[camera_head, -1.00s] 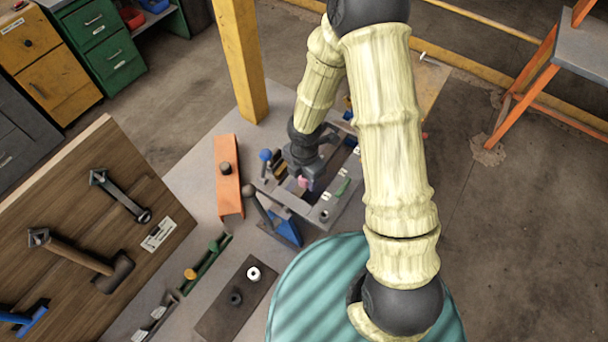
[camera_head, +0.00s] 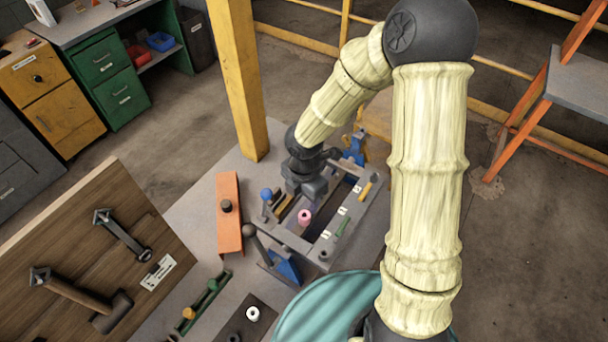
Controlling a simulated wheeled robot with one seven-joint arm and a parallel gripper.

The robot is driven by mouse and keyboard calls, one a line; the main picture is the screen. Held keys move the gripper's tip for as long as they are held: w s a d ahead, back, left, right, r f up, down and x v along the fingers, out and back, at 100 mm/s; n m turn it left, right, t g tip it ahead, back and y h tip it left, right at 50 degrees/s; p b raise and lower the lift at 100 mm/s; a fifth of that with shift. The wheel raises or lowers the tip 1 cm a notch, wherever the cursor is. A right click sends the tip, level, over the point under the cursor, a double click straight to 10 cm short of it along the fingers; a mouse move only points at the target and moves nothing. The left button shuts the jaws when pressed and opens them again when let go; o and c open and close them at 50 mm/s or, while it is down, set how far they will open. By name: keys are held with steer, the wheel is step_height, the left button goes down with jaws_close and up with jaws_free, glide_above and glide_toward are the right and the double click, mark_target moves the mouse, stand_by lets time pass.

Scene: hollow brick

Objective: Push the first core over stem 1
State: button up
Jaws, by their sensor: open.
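A pink cylinder with a hole in its top (camera_head: 305,217), which looks like a core, stands upright inside the grey frame (camera_head: 322,256) on the table. Whether a stem runs up inside it is too small to tell. My gripper (camera_head: 308,190) is open, just behind the pink core at the far part of the frame, and apart from it. Its fingertips are small and partly hidden by its own dark body. A white ring-shaped piece (camera_head: 253,314) sits on a dark plate at the front; I cannot tell if it is another core.
A blue-knobbed lever (camera_head: 266,194), a dark-knobbed lever (camera_head: 250,230) and a blue bracket (camera_head: 287,266) stand beside the frame. An orange block (camera_head: 229,230) lies left. A yellow post (camera_head: 238,80) rises behind. A wooden tool board (camera_head: 85,230) stands at left.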

step_height(320, 180, up, 8)
steer(key=shift+f, duration=0.1)
stand_by(0.9)
steer(key=s+d+f+m+t+b, duration=0.1)
steer(key=d+m, duration=0.5)
steer(key=m, duration=0.7)
steer(key=s+d+f+m+t+b, duration=0.1)
steer(key=s+d+f+m+b, duration=0.2)
steer(key=m, duration=1)
steer(key=s+d+b, duration=0.2)
steer(key=b, duration=0.2)
steer(key=shift+s+d+t, duration=0.15)
steer(key=shift+d+t, duration=0.15)
steer(key=shift+d, duration=0.1)
steer(key=shift+c, duration=0.2)
